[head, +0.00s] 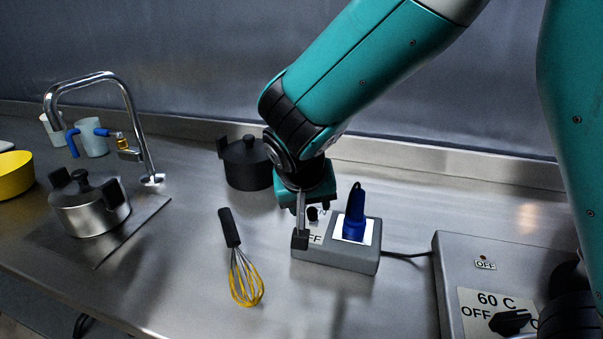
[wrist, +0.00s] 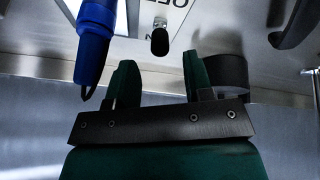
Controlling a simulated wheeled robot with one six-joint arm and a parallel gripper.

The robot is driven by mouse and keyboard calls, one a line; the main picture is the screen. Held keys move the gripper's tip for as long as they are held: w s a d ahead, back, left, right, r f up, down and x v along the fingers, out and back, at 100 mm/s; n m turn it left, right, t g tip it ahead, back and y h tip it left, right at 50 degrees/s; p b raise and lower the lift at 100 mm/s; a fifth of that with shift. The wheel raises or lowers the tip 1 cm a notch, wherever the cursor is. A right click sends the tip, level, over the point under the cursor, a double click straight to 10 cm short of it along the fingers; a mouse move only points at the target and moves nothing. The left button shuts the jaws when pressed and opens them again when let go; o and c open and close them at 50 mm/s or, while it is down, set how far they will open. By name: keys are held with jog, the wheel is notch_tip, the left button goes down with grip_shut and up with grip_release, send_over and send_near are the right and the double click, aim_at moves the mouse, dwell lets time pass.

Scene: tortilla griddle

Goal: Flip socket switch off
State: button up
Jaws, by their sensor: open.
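The grey socket box (head: 336,262) sits on the steel counter with a blue plug (head: 355,217) standing in its right half. The plug also shows at the left of the wrist view (wrist: 94,40). The dark switch lever (head: 313,214) is on the box's left half, by an OFF label (head: 314,238). In the wrist view the lever (wrist: 160,41) lies toward the partly hidden N label, away from OFF. My gripper (wrist: 160,82) is open and empty, its fingers either side of the lever's line, apart from it. In the head view my gripper (head: 305,222) partly covers the switch.
A whisk (head: 238,260) lies left of the box. A black pot (head: 246,163) stands behind it. A grey control unit (head: 455,268) with a knob stands to the right, joined by a cable. A steel pot (head: 90,207) and tap (head: 128,100) are far left.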

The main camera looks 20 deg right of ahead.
jog(key=v, duration=1.1)
jog(key=shift+r, duration=0.35)
jog(key=shift+s, duration=0.1)
jog(key=s+d+f+n+g+y, duration=0.2)
jog(key=s+n+g+y, duration=0.2)
jog(key=s, duration=1.3)
jog(key=n+y, duration=0.3)
jog(key=n, duration=0.2)
jog(key=shift+g, duration=0.3)
jog(key=shift+f, duration=0.1)
